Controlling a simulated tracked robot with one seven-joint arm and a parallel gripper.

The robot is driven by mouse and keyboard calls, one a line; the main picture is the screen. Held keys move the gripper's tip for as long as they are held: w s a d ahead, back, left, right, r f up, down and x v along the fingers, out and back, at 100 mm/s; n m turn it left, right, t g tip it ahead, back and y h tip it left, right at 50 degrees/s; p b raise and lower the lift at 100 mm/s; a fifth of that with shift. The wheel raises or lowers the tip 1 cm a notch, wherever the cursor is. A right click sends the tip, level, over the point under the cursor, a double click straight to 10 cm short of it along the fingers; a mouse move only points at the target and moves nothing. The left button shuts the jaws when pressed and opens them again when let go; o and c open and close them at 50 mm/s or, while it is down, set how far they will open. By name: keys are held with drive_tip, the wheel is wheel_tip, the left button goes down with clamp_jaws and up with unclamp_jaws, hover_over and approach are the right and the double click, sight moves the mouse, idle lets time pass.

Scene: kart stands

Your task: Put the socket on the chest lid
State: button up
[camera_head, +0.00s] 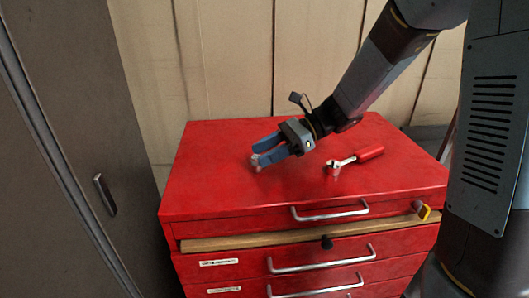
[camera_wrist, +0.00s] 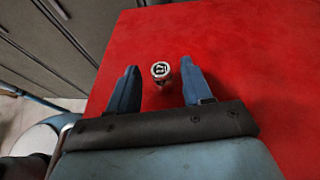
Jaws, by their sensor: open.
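The socket (camera_wrist: 160,70) is a small silver cylinder on the red chest lid, its open end showing in the wrist view. In the head view the socket (camera_head: 256,161) is partly hidden by the blue fingertips. My gripper (camera_head: 266,152) is open just above the lid. In the wrist view my gripper (camera_wrist: 158,83) has one blue finger on each side of the socket, with the socket nearer the right finger. I cannot tell whether that finger touches it. The red chest lid (camera_head: 220,185) is flat and closed.
A red-handled ratchet (camera_head: 355,159) lies on the lid to the right of my gripper. Below the lid are a wooden ledge (camera_head: 300,236) and drawers with metal handles. A grey cabinet (camera_head: 70,120) stands at left.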

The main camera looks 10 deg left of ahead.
drive_tip(key=v, duration=1.1)
drive_tip(key=shift+w+d+r, duration=0.1)
drive_tip(key=shift+d+r, duration=0.15)
drive_tip(key=shift+d, duration=0.1)
drive_tip(key=s+d+r+n+t+h, duration=0.2)
drive_tip(key=s+d+n+t+h, duration=0.3)
drive_tip(key=s+d, duration=0.3)
drive_tip(key=s+d+r+n+t+h, duration=0.2)
drive_tip(key=s+d+n+t+h, duration=0.4)
drive_tip(key=d, duration=0.5)
drive_tip(key=s+n+h, duration=0.1)
drive_tip(key=s+n, duration=0.1)
drive_tip(key=s, duration=0.1)
drive_tip(key=shift+r+n+h, duration=0.3)
drive_tip(key=shift+r, duration=0.1)
drive_tip(key=shift+c, duration=0.7)
drive_tip(key=shift+d, duration=0.15)
